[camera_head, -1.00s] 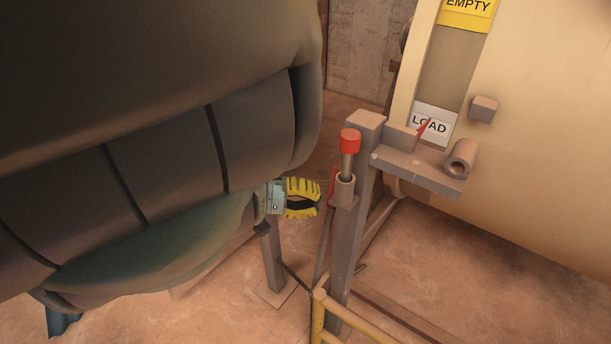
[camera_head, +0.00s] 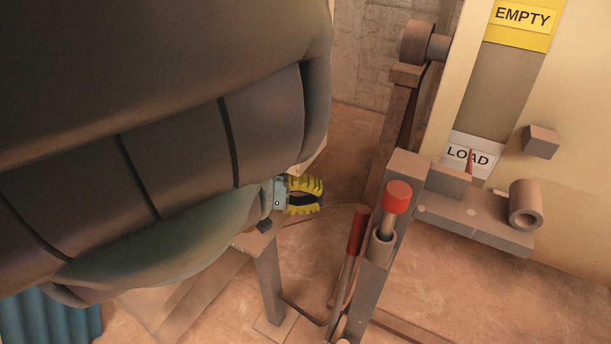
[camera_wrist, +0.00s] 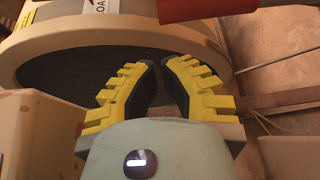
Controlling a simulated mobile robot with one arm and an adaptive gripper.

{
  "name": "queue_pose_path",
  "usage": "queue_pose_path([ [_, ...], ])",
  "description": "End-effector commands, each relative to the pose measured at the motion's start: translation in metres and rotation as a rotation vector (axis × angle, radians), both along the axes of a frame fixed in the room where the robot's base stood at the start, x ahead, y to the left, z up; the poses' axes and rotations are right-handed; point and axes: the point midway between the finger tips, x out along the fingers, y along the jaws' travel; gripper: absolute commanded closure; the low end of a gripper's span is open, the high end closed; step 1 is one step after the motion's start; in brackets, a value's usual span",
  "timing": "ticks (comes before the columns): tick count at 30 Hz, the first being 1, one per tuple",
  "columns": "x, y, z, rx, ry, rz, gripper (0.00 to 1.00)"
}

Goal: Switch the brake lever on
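A long lever with a red grip (camera_head: 357,232) leans beside the grey post (camera_head: 380,260). A shorter rod with a red knob (camera_head: 398,197) stands in a socket on that post. I cannot tell from the frames which one is the brake lever. My gripper (camera_head: 322,195), with yellow ribbed fingers, is left of the red grip and apart from it. In the wrist view the fingers (camera_wrist: 161,60) have a gap between them and hold nothing.
A large cream drum carries an EMPTY label (camera_head: 522,16) and a LOAD label (camera_head: 468,157), with a red pointer at LOAD. A grey bracket with a tube (camera_head: 525,205) juts right from the post. My arm hides the left side.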

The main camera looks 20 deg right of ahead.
Motion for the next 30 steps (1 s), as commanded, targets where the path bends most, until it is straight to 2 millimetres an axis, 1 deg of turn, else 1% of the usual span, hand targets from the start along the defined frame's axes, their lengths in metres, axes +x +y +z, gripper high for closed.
queue_pose_path([
  [1,0.003,0.004,0.0,0.0,-0.001,0.014,1.0],
  [5,0.0,-0.003,0.0,0.0,0.0,0.012,1.0],
  [8,-0.004,-0.016,-0.001,0.001,0.0,0.012,1.0],
  [15,-0.02,-0.058,-0.006,0.0,0.001,0.009,1.0],
  [21,-0.028,-0.083,-0.009,0.0,-0.001,0.007,1.0],
  [25,-0.03,-0.09,-0.01,0.001,-0.002,0.01,1.0],
  [30,-0.031,-0.092,-0.01,0.001,-0.002,0.01,1.0],
])
